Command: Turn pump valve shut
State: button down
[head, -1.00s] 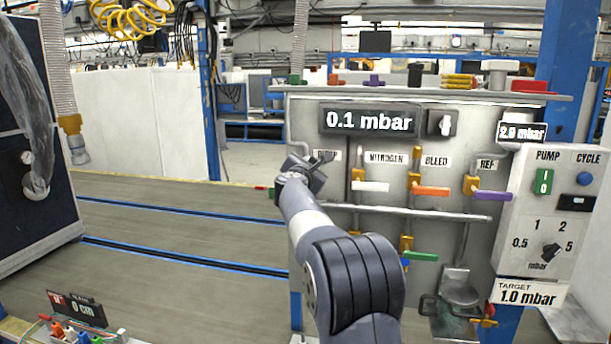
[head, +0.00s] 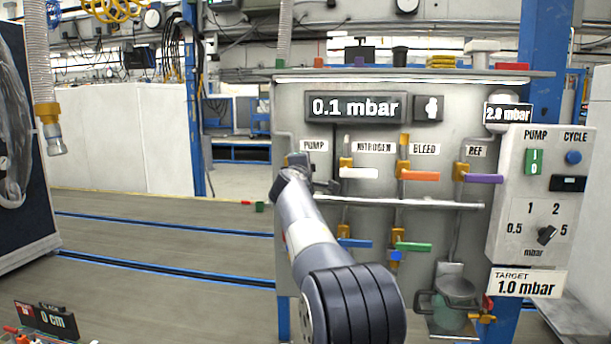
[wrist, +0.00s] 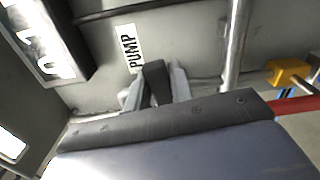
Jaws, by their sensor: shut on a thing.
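The pump valve is under the PUMP label (head: 313,146) on the grey panel (head: 445,112); my gripper covers most of it in the head view. My gripper (head: 308,172) is at the panel just below that label. In the wrist view, the fingers (wrist: 155,88) are close together around a dark narrow piece beside the PUMP label (wrist: 129,47). This piece appears to be the pump valve's handle, though its full shape and angle are hidden. The pressure display (head: 355,107) reads 0.1 mbar.
To the right are the white nitrogen handle (head: 359,173), orange bleed handle (head: 421,176) and purple ref handle (head: 485,179). Blue (head: 357,244) and green (head: 413,246) handles are lower. A control box (head: 545,190) stands right. The floor left is open.

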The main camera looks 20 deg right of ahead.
jog(key=shift+f+m+b, duration=0.5)
jog(key=shift+m+b, duration=0.05)
jog(key=shift+m, duration=0.25)
jog(key=c, duration=1.2)
grip_release()
jog(key=shift+c, duration=0.2)
jog(key=b+v, duration=0.3)
jog(key=v, duration=0.7)
jog(key=shift+s+a+b, duration=0.25)
jog(key=shift+s+b, duration=0.1)
jog(key=shift+b, duration=0.05)
jog(key=p+x, duration=0.3)
jog(key=x, duration=0.8)
jog(key=shift+p, duration=0.4)
jog(key=shift+r, duration=0.1)
